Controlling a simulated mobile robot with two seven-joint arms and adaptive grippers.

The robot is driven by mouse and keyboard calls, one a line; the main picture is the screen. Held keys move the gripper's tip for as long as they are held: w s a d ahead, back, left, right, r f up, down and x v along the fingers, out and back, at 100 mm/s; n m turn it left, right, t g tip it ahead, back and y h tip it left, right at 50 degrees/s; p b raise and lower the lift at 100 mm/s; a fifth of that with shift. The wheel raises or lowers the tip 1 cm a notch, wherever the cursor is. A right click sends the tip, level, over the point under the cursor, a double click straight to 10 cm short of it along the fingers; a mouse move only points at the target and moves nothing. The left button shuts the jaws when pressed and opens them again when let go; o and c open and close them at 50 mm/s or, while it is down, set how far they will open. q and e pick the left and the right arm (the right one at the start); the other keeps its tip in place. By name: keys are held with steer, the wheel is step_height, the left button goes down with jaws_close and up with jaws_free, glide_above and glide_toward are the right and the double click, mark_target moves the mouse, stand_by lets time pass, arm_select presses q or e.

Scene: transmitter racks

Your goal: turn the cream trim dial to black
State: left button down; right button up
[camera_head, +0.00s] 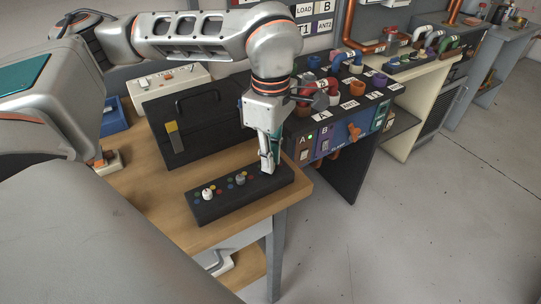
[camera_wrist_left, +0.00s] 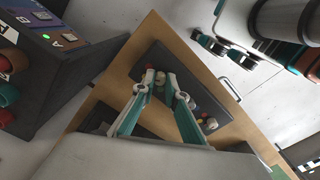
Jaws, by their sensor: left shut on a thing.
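A dark control box (camera_head: 222,211) with a row of dials lies near the front edge of the wooden bench. My left gripper (camera_head: 268,168) points down at the box's right end. In the left wrist view its fingertips (camera_wrist_left: 161,77) are closed around a cream dial (camera_wrist_left: 161,83). In the head view the gripper hides that dial. A white dial (camera_head: 207,193) and a grey dial (camera_head: 240,179) stand to the left on the same box, with small coloured dots around them. The held dial's pointer direction and a black mark cannot be made out. My right gripper is not in view.
A large black case (camera_head: 195,130) with a handle stands behind the box on the wooden bench (camera_head: 160,195). The floor at the right is clear.

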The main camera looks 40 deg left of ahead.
arm_select(q)
steer(key=n, duration=0.6)
steer(key=shift+p, duration=0.4)
steer(key=n, duration=0.5)
steer(key=shift+n, duration=0.4)
steer(key=c, duration=2)
jaws_free()
steer(key=shift+r, duration=0.1)
step_height(320, 180, up, 12)
steer(key=shift+f, duration=0.1)
